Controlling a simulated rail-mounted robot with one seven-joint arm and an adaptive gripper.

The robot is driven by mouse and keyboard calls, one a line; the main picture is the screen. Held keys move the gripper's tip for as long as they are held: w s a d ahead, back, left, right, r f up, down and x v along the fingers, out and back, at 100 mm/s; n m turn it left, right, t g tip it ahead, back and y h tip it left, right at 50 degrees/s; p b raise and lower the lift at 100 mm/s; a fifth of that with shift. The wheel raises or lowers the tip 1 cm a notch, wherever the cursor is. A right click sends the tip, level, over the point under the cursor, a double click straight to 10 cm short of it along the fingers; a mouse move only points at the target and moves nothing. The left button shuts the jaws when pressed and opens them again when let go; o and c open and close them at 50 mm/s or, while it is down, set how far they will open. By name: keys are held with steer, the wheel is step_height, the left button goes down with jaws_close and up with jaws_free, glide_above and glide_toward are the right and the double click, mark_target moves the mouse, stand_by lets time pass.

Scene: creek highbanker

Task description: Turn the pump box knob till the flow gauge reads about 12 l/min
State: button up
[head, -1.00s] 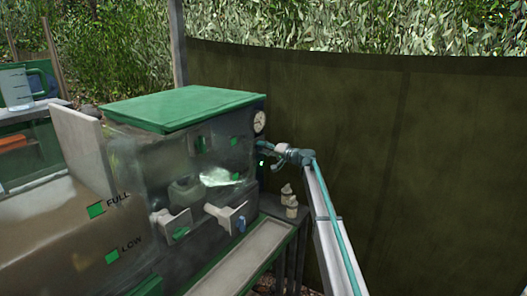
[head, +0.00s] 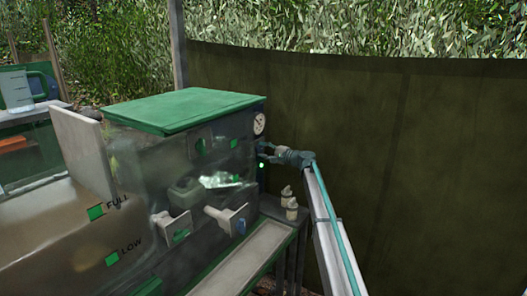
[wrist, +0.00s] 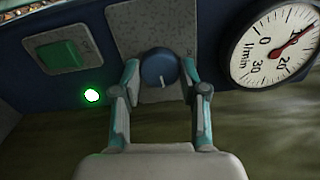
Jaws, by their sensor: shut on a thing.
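The round blue knob (wrist: 159,69) sits on a grey plate on the dark blue pump box (wrist: 75,20). In the wrist view a pale mark shows at its lower edge. My gripper (wrist: 160,70) is shut on the knob, with one finger on each side. The flow gauge (wrist: 262,25) is right of the knob, with a white face and a red needle. In the head view my gripper (head: 268,153) meets the box's right side, below the gauge (head: 259,124); the knob is hidden there.
A green switch (wrist: 58,54) and a lit green lamp (wrist: 92,95) are left of the knob. A clear tank with a green lid (head: 180,108) stands left of my arm. Small pale fittings (head: 288,198) stand below my gripper. A dark green screen (head: 400,150) curves behind.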

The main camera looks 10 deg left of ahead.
stand_by(0.3)
steer(key=o, duration=1.1)
steer(key=shift+o, duration=0.2)
steer(key=shift+d, duration=0.1)
steer(key=v, duration=1.2)
steer(key=shift+s, duration=0.15)
steer(key=b+v, duration=0.1)
steer(key=v, duration=1)
steer(key=shift+s+d, duration=0.2)
steer(key=shift+d, duration=0.1)
steer(key=shift+f, duration=0.1)
